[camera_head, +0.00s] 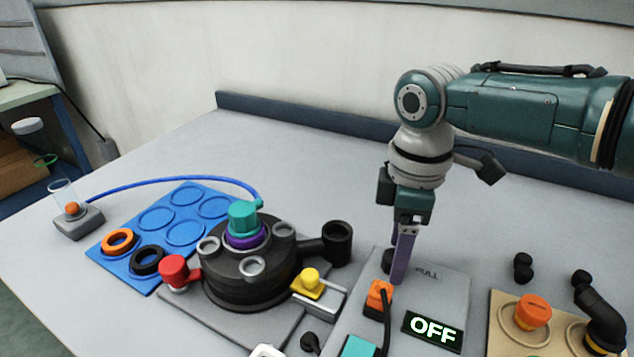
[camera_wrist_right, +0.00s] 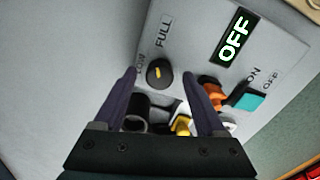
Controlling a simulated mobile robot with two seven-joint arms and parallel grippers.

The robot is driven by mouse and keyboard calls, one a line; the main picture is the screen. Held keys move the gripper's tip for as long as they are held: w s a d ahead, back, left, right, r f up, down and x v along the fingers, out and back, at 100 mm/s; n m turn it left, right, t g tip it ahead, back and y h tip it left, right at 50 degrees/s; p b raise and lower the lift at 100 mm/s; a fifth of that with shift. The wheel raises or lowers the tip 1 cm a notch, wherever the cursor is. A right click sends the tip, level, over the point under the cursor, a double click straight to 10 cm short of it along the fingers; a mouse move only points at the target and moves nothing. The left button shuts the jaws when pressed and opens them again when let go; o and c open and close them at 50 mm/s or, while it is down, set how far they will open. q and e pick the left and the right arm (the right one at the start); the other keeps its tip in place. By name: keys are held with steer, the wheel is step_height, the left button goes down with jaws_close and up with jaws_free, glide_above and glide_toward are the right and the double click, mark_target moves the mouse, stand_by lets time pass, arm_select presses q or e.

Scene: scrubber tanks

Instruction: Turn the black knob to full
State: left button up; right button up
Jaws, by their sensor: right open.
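The black knob (camera_wrist_right: 160,73) is on the grey control panel (camera_wrist_right: 190,35), between the LOW and FULL labels in the right wrist view. It has a small yellow-orange mark; I cannot tell exactly where it points. In the head view the knob (camera_head: 387,259) is partly hidden behind my right gripper (camera_head: 401,268), which points down over the panel. In the wrist view the right gripper (camera_wrist_right: 161,77) is open, with one finger on each side of the knob; I cannot tell whether they touch it. My left gripper is not in view.
The panel display (camera_head: 433,330) reads OFF. An orange connector (camera_head: 379,298) with a black cable and a teal button (camera_head: 360,347) are close to the knob. A round black tank assembly (camera_head: 250,278) stands left of the panel. A tan board (camera_head: 505,338) lies right.

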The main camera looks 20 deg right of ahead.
step_height(320, 180, up, 10)
steer(key=p, duration=0.2)
steer(key=shift+f, duration=0.25)
steer(key=shift+f, duration=0.1)
